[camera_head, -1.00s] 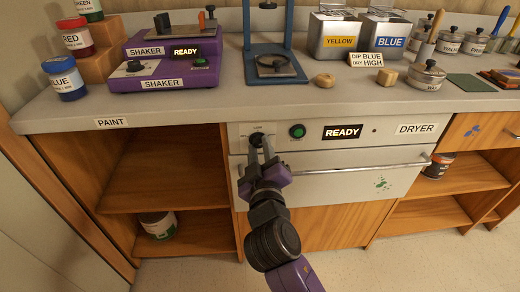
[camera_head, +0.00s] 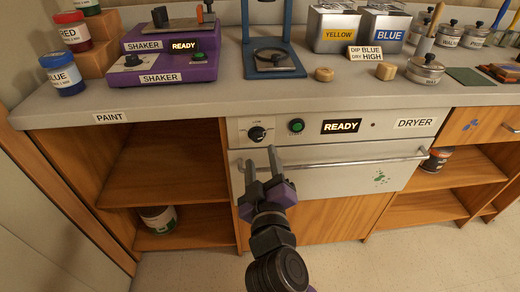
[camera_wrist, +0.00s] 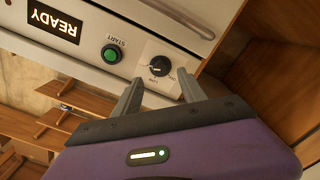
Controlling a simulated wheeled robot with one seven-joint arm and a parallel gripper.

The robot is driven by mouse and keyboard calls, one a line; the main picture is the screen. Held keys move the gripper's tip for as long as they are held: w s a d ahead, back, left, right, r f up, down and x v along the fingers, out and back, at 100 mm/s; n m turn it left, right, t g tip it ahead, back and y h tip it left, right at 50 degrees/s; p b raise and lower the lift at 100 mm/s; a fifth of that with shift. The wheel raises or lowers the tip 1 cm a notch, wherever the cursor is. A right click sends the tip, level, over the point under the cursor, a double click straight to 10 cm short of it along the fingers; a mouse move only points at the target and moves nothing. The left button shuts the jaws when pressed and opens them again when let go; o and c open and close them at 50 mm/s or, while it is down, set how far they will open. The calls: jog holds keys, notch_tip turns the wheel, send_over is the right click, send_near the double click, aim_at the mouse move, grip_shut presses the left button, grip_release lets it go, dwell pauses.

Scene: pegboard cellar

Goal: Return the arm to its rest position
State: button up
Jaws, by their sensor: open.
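My gripper (camera_head: 261,163) is open and empty in front of the dryer (camera_head: 330,182), below and apart from its black knob (camera_head: 257,134). In the wrist view the two fingers (camera_wrist: 158,92) are spread, with the knob (camera_wrist: 160,66) showing beyond and between their tips. The green start button (camera_head: 296,125) is right of the knob in the head view, and the lit READY display (camera_head: 342,126) is further right. My arm reaches up from the bottom edge of the head view.
The dryer's handle bar (camera_head: 340,162) sticks out close to my gripper. Above is the counter (camera_head: 260,96) with the purple shaker (camera_head: 170,58), paint jars and wooden blocks. Open shelves (camera_head: 168,165) flank the dryer. The floor (camera_head: 380,265) in front looks clear.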

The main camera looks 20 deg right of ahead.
jog(key=shift+s+a, duration=0.2)
jog(key=shift+s, duration=0.45)
jog(key=s+a+f+n+t+y, duration=0.2)
jog(key=s+a+y, duration=0.3)
jog(key=s+y, duration=0.25)
jog(key=s+d+f+m+g+h, duration=0.1)
jog(key=s+d+f+m+g, duration=0.2)
jog(key=s, duration=1.1)
jog(key=s+d+f+m+g+h, duration=0.1)
jog(key=s+d+f+m, duration=0.25)
jog(key=s, duration=1.15)
notch_tip(320, 180, up, 21)
jog(key=p, duration=2.1)
jog(key=shift+w+d, duration=0.2)
jog(key=shift+d, duration=0.15)
